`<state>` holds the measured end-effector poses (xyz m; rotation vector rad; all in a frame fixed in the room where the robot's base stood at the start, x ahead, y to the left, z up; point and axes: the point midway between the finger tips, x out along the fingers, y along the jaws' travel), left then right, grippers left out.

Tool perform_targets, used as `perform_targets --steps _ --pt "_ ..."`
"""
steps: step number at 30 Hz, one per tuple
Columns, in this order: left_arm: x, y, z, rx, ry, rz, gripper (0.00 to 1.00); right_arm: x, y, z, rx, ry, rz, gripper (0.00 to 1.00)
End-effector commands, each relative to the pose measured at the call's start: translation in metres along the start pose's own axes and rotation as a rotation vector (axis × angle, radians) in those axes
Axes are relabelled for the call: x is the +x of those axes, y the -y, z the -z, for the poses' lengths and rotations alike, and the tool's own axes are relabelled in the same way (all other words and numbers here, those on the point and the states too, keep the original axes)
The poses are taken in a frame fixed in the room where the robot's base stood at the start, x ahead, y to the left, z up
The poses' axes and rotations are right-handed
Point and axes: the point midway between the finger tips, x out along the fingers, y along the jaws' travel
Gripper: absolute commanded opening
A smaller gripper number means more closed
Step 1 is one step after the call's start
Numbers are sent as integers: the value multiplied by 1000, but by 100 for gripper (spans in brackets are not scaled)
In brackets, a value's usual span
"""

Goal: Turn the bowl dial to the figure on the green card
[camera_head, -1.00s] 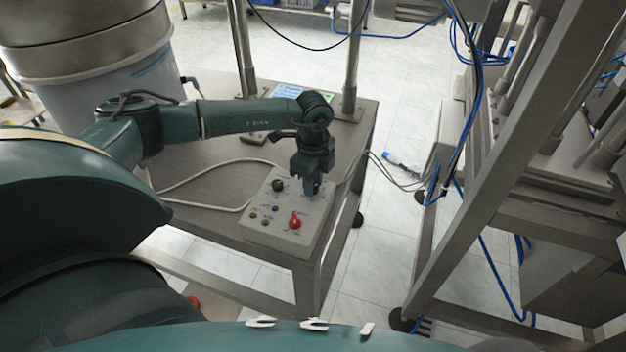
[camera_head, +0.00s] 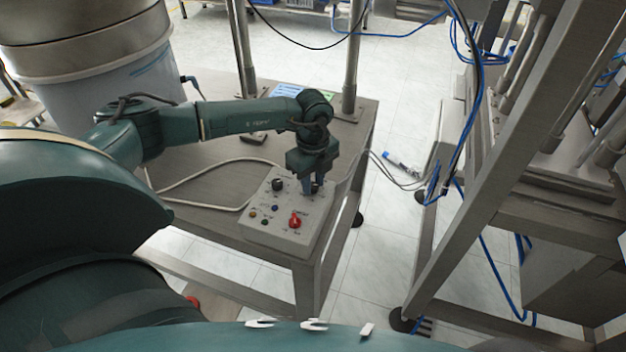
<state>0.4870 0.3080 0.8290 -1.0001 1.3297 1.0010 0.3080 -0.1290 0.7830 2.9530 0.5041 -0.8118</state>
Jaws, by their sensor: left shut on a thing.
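A light grey control box (camera_head: 274,229) sits at the front right corner of the table. My left gripper (camera_head: 313,187) points down at its upper right part, shut on a dark dial that the fingers mostly hide. A second black dial (camera_head: 278,184) stands free to the left. The dial labels and the pointer of the held dial are too small or covered to read. A green card (camera_head: 327,96) lies at the back of the table beside a blue card (camera_head: 289,91); its figure cannot be read. My right gripper is not in view.
A red switch (camera_head: 295,220) and several small coloured buttons are on the box near the gripper. A pale cable (camera_head: 205,206) loops over the table (camera_head: 190,178). Metal posts stand behind my arm, and a metal frame stands at right.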

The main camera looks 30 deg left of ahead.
Motion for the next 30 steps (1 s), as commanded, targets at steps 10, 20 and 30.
perform_targets --steps 10,20,30 --pt "0 1 0 330 1 2 1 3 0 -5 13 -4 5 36" --pt "0 1 -1 643 2 2 1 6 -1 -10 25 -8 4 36" --pt "1 1 -1 966 3 2 1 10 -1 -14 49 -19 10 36"
